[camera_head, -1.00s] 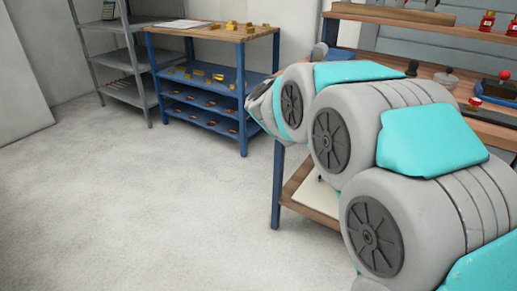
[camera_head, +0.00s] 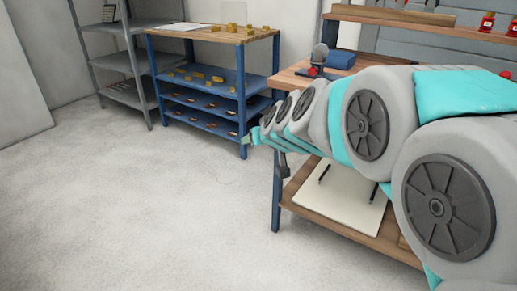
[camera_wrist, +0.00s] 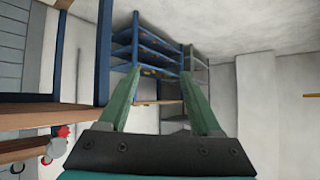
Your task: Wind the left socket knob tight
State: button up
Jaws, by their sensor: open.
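On the wooden workbench in the head view stands a blue device (camera_head: 341,59) with a rounded grey part (camera_head: 320,56) and a small red piece (camera_head: 313,71) at its left. A red knob (camera_wrist: 63,131) and a grey rounded part (camera_wrist: 56,148) show at lower left in the wrist view. I cannot tell which part is the left socket knob. My gripper (camera_wrist: 160,72) is open with nothing between its two green fingers. In the head view its end hangs off the left edge of the bench, apart from the device. My arm hides much of the benchtop.
The workbench (camera_head: 290,80) has a lower shelf with a pale board (camera_head: 340,197). Red bottles (camera_head: 487,22) stand on its upper shelf. A blue rack (camera_head: 243,95) with yellow parts and a grey shelving unit (camera_head: 103,55) stand behind. The floor at left is clear.

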jog(key=shift+s+f+g, duration=0.25)
jog(key=shift+s+f, duration=0.1)
jog(key=shift+s, duration=0.2)
jog(key=shift+s+f+g, duration=0.25)
jog(key=shift+s+f, duration=0.05)
jog(key=shift+s, duration=0.2)
jog(key=w+d+n+h, duration=0.55)
jog(key=d+n, duration=0.25)
jog(key=d, duration=0.2)
jog(key=n+t+h, duration=0.5)
jog(key=n+h, duration=0.3)
jog(key=n, duration=1)
send_near(312, 71)
jog(key=shift+x, duration=4.2)
jog(key=shift+a, duration=0.1)
jog(key=shift+c, duration=0.3)
grip_shut()
